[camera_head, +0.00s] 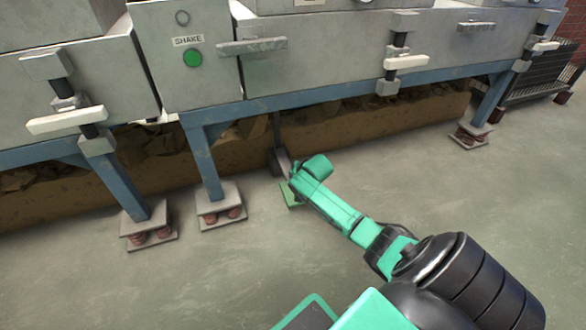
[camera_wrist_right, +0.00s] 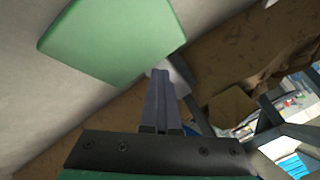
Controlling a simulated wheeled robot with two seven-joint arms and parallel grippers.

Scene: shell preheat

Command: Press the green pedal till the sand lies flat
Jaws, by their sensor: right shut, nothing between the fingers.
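The green pedal (camera_head: 289,195) sits low near the floor in front of the machine, partly covered by my right arm in the head view. In the right wrist view the pedal (camera_wrist_right: 112,38) is a flat green plate at the upper left. My right gripper (camera_wrist_right: 160,76) is shut and empty, its fingertips close to the pedal's edge. I cannot tell whether they touch it. In the head view my right gripper (camera_head: 296,172) is down at the pedal. No sand surface is clearly visible on the machine. My left gripper is out of view.
The grey machine (camera_head: 185,85) with a green SHAKE button (camera_head: 193,58) stands on blue legs (camera_head: 203,160) with spring feet (camera_head: 221,205). A brown, lumpy mass (camera_head: 345,125) lies behind the legs. The concrete floor (camera_head: 480,200) at right is clear.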

